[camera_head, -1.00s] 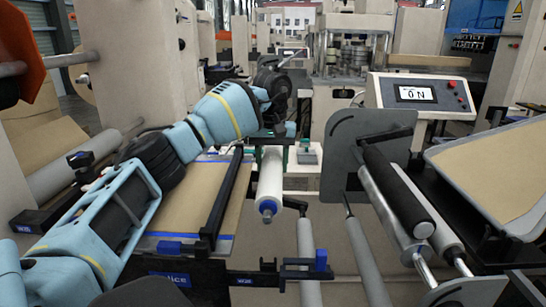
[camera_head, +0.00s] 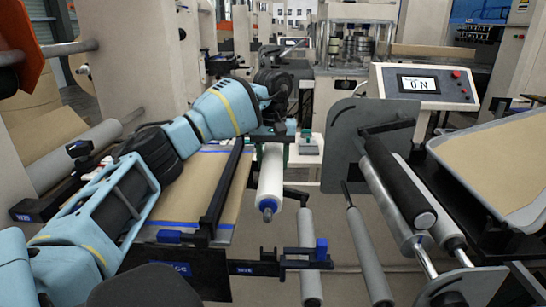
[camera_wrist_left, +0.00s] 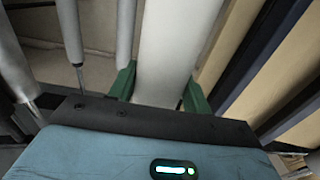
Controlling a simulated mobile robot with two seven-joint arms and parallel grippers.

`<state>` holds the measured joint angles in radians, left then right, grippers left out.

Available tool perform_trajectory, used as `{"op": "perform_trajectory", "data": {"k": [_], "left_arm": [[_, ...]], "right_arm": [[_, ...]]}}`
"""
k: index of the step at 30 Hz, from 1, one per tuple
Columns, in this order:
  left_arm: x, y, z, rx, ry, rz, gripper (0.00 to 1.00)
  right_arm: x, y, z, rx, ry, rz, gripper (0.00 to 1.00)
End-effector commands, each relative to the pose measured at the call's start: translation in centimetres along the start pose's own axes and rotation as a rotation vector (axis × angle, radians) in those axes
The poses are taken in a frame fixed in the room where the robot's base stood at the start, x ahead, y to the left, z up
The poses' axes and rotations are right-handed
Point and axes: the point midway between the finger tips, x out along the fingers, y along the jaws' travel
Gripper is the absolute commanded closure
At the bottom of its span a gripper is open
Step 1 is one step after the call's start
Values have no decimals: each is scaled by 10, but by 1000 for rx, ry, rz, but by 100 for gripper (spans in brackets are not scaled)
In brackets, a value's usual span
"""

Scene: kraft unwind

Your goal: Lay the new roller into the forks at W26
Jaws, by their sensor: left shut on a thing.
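A white roller (camera_head: 270,178) with a blue end (camera_head: 267,206) points toward me near the middle of the head view. My left gripper (camera_head: 277,142) is shut on it near its far part. The left wrist view shows the white roller (camera_wrist_left: 178,45) between green fingers (camera_wrist_left: 160,88). The far end of the roller is hidden. My right gripper is out of view.
A brown-sheeted table (camera_head: 212,183) with a black bar (camera_head: 221,188) lies just left of the roller. Black and silver rollers (camera_head: 397,190), a grey plate (camera_head: 350,150) and a console (camera_head: 424,85) are at right.

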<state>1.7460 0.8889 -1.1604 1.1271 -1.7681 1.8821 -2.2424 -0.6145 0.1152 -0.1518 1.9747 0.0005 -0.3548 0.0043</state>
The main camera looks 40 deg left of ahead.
Motion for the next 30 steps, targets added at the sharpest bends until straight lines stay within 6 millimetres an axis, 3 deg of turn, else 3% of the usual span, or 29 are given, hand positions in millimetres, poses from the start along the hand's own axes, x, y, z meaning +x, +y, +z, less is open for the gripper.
{"op": "perform_trajectory", "data": {"k": [30], "left_arm": [[38, 0, 1, 0, 2, 3, 92]], "right_arm": [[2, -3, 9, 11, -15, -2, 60]]}}
